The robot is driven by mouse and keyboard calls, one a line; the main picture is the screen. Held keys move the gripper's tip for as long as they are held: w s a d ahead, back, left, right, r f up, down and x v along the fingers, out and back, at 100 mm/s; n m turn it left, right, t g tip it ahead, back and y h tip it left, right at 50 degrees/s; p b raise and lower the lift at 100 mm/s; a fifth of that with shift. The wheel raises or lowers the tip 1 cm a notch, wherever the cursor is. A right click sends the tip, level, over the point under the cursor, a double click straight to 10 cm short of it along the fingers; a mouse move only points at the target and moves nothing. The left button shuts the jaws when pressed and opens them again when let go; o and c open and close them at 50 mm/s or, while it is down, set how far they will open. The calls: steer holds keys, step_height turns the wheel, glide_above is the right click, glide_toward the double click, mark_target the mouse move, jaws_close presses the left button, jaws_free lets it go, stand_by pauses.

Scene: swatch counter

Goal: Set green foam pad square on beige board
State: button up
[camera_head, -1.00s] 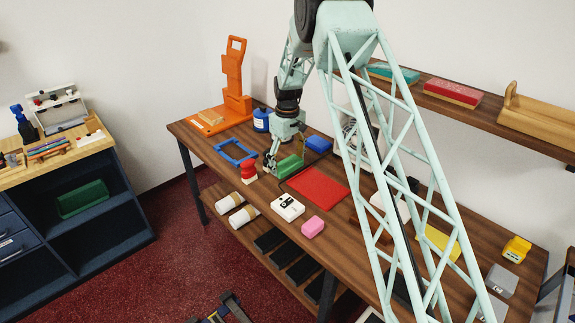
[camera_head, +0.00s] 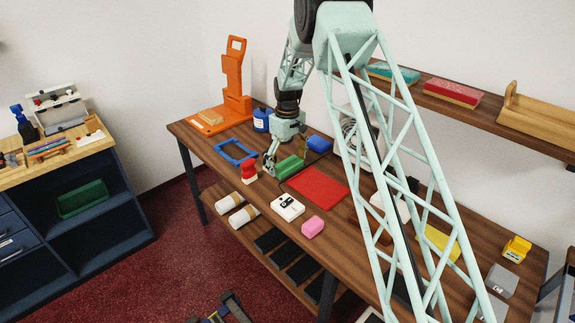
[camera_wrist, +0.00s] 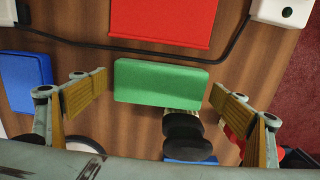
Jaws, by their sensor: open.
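The green foam pad (camera_head: 291,167) lies on the wooden counter, left of the red sheet. In the wrist view the pad (camera_wrist: 160,82) lies between my two spread fingers, with gaps at both ends. My gripper (camera_head: 272,162) is open and empty, close beside the pad in the head view; its fingers also show in the wrist view (camera_wrist: 159,88). A small tan board-like piece (camera_head: 211,117) lies on the orange stand's base; I cannot tell whether it is the beige board. My arm hides part of the counter.
Around the pad are a blue block (camera_head: 319,144), a blue frame (camera_head: 221,148), a red-and-white item (camera_head: 249,171) and the red sheet (camera_head: 318,188). The orange stand (camera_head: 236,80) rises at the back left. A black cable (camera_wrist: 130,52) runs near the pad.

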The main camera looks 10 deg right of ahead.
mark_target(287, 164)
steer(key=shift+r, duration=0.1)
step_height(287, 164, up, 12)
steer(key=p, duration=0.1)
stand_by(0.7)
stand_by(0.3)
steer(key=shift+r, duration=0.1)
stand_by(0.3)
